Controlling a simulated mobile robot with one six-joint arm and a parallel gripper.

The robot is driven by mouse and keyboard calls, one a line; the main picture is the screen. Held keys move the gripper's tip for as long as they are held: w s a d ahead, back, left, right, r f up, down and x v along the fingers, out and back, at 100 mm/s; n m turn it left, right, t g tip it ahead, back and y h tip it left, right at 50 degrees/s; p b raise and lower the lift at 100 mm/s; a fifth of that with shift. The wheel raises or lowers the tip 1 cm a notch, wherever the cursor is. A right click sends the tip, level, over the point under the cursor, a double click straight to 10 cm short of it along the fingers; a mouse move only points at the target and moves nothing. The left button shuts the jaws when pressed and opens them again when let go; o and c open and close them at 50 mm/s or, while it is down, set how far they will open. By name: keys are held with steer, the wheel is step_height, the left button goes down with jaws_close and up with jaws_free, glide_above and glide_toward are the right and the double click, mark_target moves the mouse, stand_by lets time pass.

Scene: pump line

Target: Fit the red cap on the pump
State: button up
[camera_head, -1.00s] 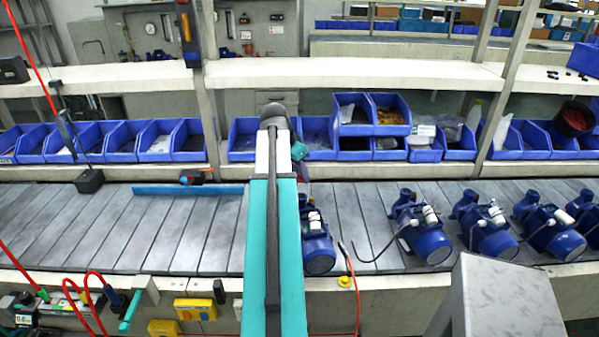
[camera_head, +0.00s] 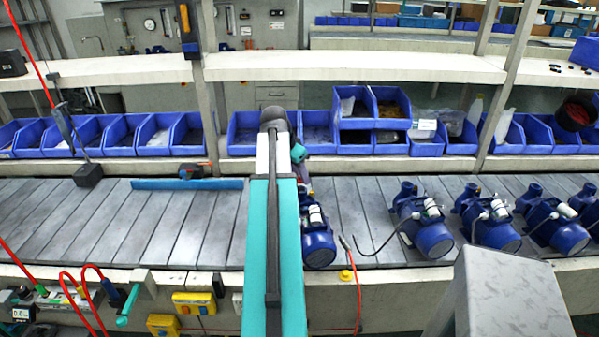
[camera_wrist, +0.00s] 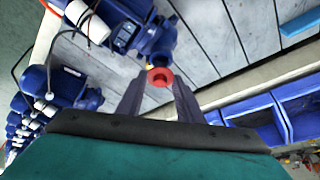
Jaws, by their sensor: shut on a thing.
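The red cap (camera_wrist: 159,76) is a small round piece with a dark opening. It sits between the fingertips of my gripper (camera_wrist: 160,80), which is shut on it. The nearest blue pump (camera_wrist: 146,30) lies just beyond the cap in the wrist view; I cannot tell whether they touch. In the head view this pump (camera_head: 318,243) stands on the grey slatted line, right of my teal arm. It has a white cylinder on top and is partly hidden by the arm. My gripper is mostly hidden behind my arm there.
More blue pumps (camera_head: 427,233) stand in a row to the right, with black cables. Blue bins (camera_head: 370,108) line the back of the conveyor (camera_head: 350,205). A blue strip (camera_head: 187,184) lies on the left. A red hose (camera_head: 356,290) hangs at the front edge.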

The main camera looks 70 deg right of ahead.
mark_target(298, 181)
steer(key=shift+f+b, duration=0.6)
steer(key=shift+f, duration=0.8)
steer(key=shift+f, duration=0.5)
stand_by(1.5)
steer(key=o, duration=1.1)
steer(key=shift+c, duration=0.2)
steer(key=shift+p+v, duration=1.8)
steer(key=shift+v, duration=1.2)
steer(key=shift+r, duration=0.15)
steer(key=b+v, duration=0.3)
steer(key=v, duration=1)
steer(key=shift+r, duration=0.25)
